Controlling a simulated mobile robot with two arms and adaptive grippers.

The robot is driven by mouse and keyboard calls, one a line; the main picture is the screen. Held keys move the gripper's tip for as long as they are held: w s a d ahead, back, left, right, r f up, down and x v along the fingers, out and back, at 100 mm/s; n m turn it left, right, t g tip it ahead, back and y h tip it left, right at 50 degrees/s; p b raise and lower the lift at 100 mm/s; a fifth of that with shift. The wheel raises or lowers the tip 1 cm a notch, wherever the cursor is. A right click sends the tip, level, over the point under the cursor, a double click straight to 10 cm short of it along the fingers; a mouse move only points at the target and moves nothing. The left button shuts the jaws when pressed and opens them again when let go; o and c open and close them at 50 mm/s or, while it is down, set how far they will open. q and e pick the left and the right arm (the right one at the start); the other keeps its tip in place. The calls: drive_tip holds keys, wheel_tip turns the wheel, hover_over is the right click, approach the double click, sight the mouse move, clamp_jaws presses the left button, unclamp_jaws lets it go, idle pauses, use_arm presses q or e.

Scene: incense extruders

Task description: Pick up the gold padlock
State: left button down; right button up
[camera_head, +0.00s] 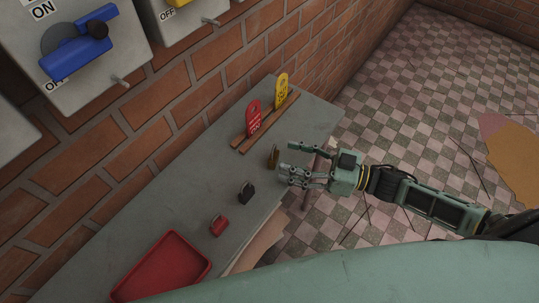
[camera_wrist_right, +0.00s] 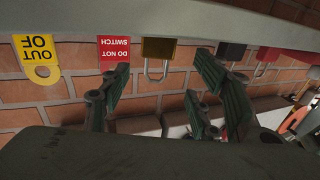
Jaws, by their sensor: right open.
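The gold padlock (camera_head: 274,157) stands on the grey table near its right edge. My right gripper (camera_head: 287,160) is just to the right of it, its fingers spread apart and pointing at the padlock, with nothing between them. In the right wrist view, which looks upside down, the gold padlock (camera_wrist_right: 158,47) hangs from the top with its shackle downward. There it lies beyond and between the open fingers of the right gripper (camera_wrist_right: 160,75), apart from them as far as I can tell. My left gripper is not in view.
A black padlock (camera_head: 246,192) and a red padlock (camera_head: 220,225) stand in line on the table (camera_head: 165,195), then a red tray (camera_head: 160,268). Red (camera_head: 253,119) and yellow (camera_head: 281,90) tags stand in a wooden rack behind. A brick wall with switch boxes borders the table.

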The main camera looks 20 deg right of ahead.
sight(274, 155)
drive_tip(key=shift+x, duration=1.2)
drive_tip(key=shift+w+p+x, duration=0.2)
drive_tip(key=shift+p+x, duration=0.3)
drive_tip(key=shift+x, duration=0.75)
drive_tip(key=shift+w+a+f, duration=0.15)
drive_tip(key=shift+a+f, duration=0.05)
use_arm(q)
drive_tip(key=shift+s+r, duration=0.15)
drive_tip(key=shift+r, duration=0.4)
use_arm(e)
drive_tip(key=c, duration=0.7)
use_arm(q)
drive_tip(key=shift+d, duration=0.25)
use_arm(e)
clamp_jaws()
drive_tip(key=shift+r, duration=0.15)
